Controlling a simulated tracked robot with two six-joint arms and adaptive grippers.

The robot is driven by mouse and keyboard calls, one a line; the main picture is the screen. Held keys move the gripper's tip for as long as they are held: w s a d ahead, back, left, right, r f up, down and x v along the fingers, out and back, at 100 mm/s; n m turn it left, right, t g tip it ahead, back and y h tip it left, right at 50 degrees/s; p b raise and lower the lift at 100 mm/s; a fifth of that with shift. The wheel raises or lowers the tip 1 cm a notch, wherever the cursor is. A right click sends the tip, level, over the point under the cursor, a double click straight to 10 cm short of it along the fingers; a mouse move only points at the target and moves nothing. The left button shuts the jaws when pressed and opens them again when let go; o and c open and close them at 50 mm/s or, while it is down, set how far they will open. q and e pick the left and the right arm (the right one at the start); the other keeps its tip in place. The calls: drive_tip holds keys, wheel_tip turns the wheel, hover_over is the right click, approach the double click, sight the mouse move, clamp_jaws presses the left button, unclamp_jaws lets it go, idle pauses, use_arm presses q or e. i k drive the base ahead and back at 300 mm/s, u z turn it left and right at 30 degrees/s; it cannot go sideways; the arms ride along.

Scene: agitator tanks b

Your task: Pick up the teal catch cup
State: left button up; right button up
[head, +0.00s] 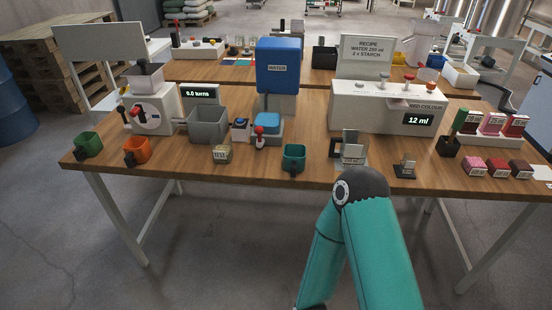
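The teal catch cup (293,157) stands upright near the front edge of the wooden table, with a dark handle toward me. It is in front of the blue water tank (277,66) and its light blue base. Nothing is touching it. My other gripper is not in view either.
A green cup (88,144) and an orange cup (137,151) stand at the table's left. A small labelled block (222,154) is left of the teal cup. A dark and grey stand (351,150) is to its right. Bare wood lies between them.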

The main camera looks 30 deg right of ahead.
sight(294, 155)
drive_tip(key=u, duration=0.1)
drive_tip(key=i, duration=1)
drive_tip(key=z, duration=0.75)
